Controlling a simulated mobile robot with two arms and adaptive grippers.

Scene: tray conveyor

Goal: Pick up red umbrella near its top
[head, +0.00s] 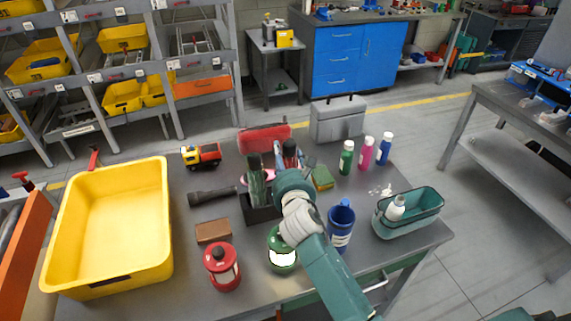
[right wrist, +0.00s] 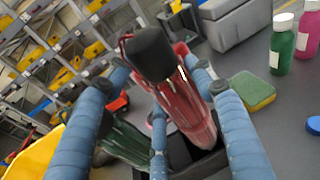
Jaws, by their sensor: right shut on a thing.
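The red umbrella (right wrist: 190,100) has a black knob at its top end and stands, tilted in the right wrist view, in a black holder (right wrist: 200,165). In the head view its upper part (head: 290,152) shows just behind my right wrist. My right gripper (right wrist: 168,85) is shut on the red umbrella near its top, with blue fingers on both sides of it. A green umbrella (head: 256,182) stands beside it in the same holder (head: 262,214). The umbrella's lower end is hidden in the holder. My left gripper is not in view.
A yellow bin (head: 110,220) fills the table's left side. Bottles (head: 367,152) and a teal basket (head: 411,225) stand to the right.

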